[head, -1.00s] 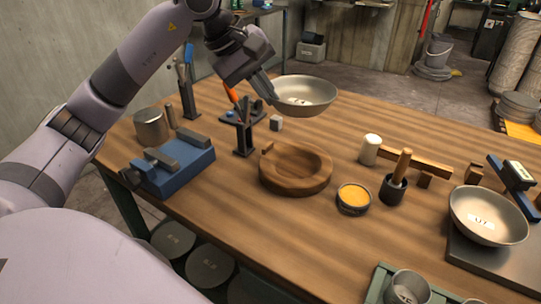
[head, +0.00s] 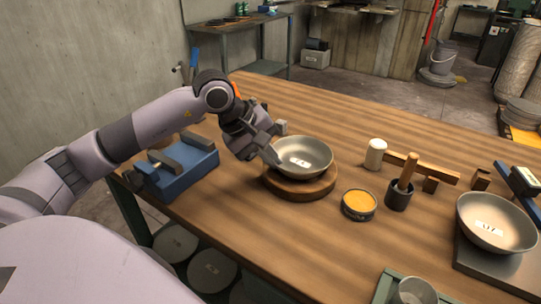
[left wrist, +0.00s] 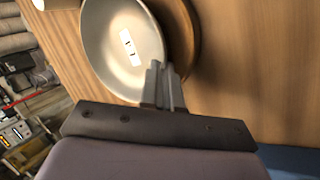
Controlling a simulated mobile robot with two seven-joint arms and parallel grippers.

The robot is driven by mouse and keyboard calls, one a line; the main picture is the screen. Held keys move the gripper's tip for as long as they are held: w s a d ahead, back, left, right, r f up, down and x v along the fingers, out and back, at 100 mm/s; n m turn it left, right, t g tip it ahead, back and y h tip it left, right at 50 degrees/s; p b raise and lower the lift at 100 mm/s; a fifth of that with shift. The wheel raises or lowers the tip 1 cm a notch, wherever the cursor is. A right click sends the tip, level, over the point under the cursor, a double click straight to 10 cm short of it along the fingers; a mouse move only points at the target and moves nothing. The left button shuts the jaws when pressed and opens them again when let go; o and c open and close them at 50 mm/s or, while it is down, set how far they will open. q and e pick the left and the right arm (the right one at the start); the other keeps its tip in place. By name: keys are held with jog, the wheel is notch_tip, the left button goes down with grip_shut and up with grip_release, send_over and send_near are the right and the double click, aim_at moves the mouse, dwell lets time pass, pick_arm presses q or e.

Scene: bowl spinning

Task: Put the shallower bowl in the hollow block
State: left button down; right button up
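A shallow metal bowl (head: 303,157) with a white label inside sits at the round wooden hollow block (head: 300,190), covering its hollow. I cannot tell how deep it rests. My left gripper (head: 272,155) is shut on the bowl's left rim. The left wrist view shows the fingers (left wrist: 163,85) together at the rim of the bowl (left wrist: 110,60), with the block's edge (left wrist: 188,40) beyond. A second, deeper-looking labelled bowl (head: 492,225) stands on a dark plate at the right. My right gripper is not in view.
A blue vise (head: 175,170) is at the left. The far table middle is clear.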

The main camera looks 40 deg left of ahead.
pick_arm(q)
jog(key=shift+f+b, duration=0.6)
jog(key=shift+b, duration=0.1)
jog(key=c, duration=1.7)
grip_release()
jog(key=o, duration=0.3)
jog(key=shift+o, duration=0.2)
jog(key=shift+f, duration=0.1)
jog(key=shift+s, duration=0.1)
